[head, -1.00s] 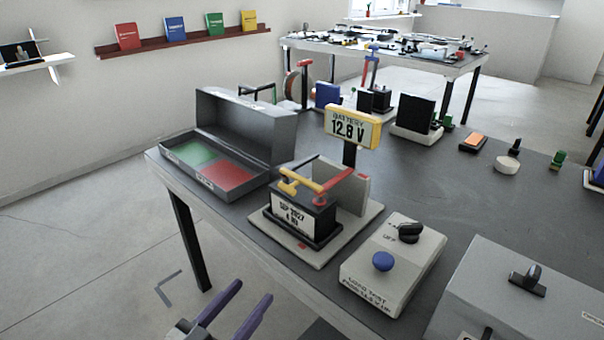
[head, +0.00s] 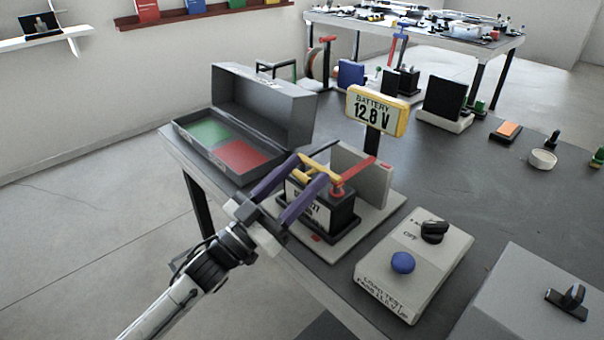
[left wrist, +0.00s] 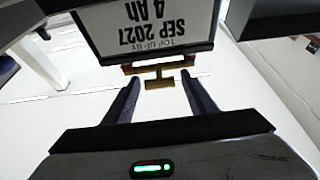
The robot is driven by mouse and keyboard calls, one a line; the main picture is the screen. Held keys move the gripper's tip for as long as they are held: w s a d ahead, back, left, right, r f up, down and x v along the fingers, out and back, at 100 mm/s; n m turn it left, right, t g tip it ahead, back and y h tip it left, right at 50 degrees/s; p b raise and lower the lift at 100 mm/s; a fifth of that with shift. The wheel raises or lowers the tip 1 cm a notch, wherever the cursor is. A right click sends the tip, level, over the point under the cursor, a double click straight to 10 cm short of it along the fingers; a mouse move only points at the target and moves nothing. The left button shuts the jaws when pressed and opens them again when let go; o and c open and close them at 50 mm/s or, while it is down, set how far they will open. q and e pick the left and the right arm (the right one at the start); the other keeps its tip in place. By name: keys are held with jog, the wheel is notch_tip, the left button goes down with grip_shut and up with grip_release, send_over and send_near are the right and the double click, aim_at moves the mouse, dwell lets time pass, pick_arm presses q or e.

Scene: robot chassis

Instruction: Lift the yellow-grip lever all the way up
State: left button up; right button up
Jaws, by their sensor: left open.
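The yellow-grip lever (head: 322,174) is a yellow T-shaped handle at the top front of the black battery block (head: 335,212); in the head view it is partly covered by my fingers. My left gripper (head: 312,168) is open, its two purple fingers reaching to the lever's grip from the front left. In the left wrist view the yellow T-shaped grip (left wrist: 158,84) lies between the open fingertips (left wrist: 160,80), with a gap on each side. A red lever (head: 355,175) stands beside the yellow one. My right gripper is not in view.
A "12.8 V" battery display (head: 376,112) rises behind the block. An open grey box (head: 265,100) with green and red pads stands at the left. A load test box (head: 415,262) with a blue button and black knob stands at the right.

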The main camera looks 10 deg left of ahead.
pick_arm(q)
jog(key=shift+w+d, duration=0.15)
jog(key=shift+w, duration=0.05)
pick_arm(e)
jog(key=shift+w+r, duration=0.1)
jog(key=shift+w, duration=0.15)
pick_arm(q)
jog(key=shift+c, duration=0.3)
